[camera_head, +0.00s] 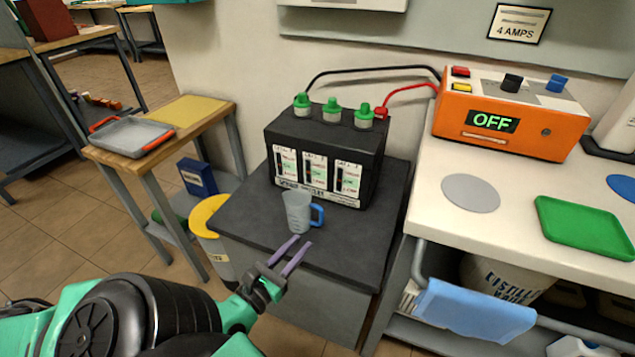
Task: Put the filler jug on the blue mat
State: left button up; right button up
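The filler jug (298,211) is a grey, see-through jug with a blue handle on its right side. It stands upright on the dark stand in front of the battery. A round blue mat (625,187) lies on the white counter, cut off by the right edge of the view. My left gripper (303,241) has purple fingers spread apart with nothing between them. Its fingertips are just in front of the jug, below it in the picture; I cannot tell whether they touch it. My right gripper is not in view.
A black battery (325,155) with green caps stands behind the jug. The counter (440,150) holds an orange charger (505,120) reading OFF, a round grey mat (471,193) and a green tray (585,226). A blue cloth (475,308) hangs on the front rail.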

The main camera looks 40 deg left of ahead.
aim_at(320, 219)
pick_arm(q)
jog(key=w+b, duration=0.2)
jog(key=b, duration=0.1)
jog(key=shift+a+f, duration=0.2)
jog(key=shift+a, duration=0.15)
jog(key=w, duration=0.2)
jog(key=w+b, duration=0.1)
jog(key=w, duration=0.1)
jog(key=w+a, duration=0.1)
jog(key=w, duration=0.1)
jog(key=shift+w+r+b, duration=0.2)
jog(key=shift+r+b, duration=0.05)
jog(key=shift+b, duration=0.1)
jog(key=w, duration=0.5)
jog(key=shift+w+a+b, duration=0.2)
jog(key=shift+a+b, duration=0.15)
grip_shut()
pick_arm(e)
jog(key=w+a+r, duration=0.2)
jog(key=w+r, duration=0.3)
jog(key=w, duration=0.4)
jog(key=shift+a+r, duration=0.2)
